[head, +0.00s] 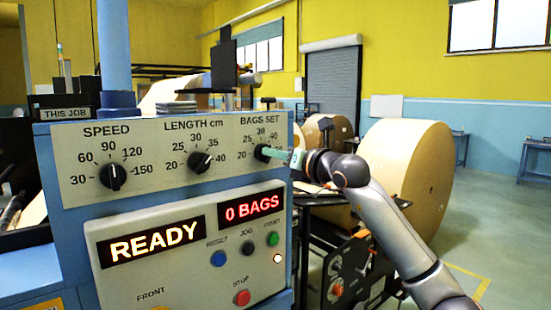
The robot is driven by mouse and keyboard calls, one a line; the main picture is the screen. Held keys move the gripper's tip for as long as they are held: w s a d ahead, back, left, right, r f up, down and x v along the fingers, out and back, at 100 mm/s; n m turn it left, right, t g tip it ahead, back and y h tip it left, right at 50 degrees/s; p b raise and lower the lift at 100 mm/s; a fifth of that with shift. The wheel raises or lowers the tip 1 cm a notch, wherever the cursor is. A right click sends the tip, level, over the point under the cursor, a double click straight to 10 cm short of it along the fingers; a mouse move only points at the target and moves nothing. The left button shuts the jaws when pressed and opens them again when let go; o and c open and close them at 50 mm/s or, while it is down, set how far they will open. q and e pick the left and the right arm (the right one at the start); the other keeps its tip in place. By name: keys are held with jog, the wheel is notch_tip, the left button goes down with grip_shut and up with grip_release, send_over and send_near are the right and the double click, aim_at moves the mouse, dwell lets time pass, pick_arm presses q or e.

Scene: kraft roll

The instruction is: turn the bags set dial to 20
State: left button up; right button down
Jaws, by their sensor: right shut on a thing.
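The bags set dial (262,152) is a black knob at the right end of the top panel. Its scale shows 20, 25, 30 and 40, and part of the scale's right side is covered by my gripper. My right gripper (272,153) comes in from the right and is shut on this dial. The dial's pointer is too small and too covered to read. My left gripper is not in view.
The speed dial (113,176) and length dial (200,161) sit to the left on the same panel. Below are a READY display (152,242), a 0 BAGS display (252,207) and several buttons, including a red stop button (242,297). A large kraft roll (408,165) stands behind my right arm.

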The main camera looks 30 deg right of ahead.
jog(key=n, duration=2.2)
jog(key=shift+a+f+b, duration=0.2)
jog(key=shift+a+b, duration=0.1)
jog(key=shift+b, duration=0.1)
jog(key=c, duration=0.9)
grip_release()
jog(key=shift+o, duration=0.2)
jog(key=shift+s, duration=0.1)
jog(key=s+d+b, duration=0.1)
jog(key=s+b, duration=0.4)
jog(key=s, duration=0.7)
jog(key=shift+s, duration=0.2)
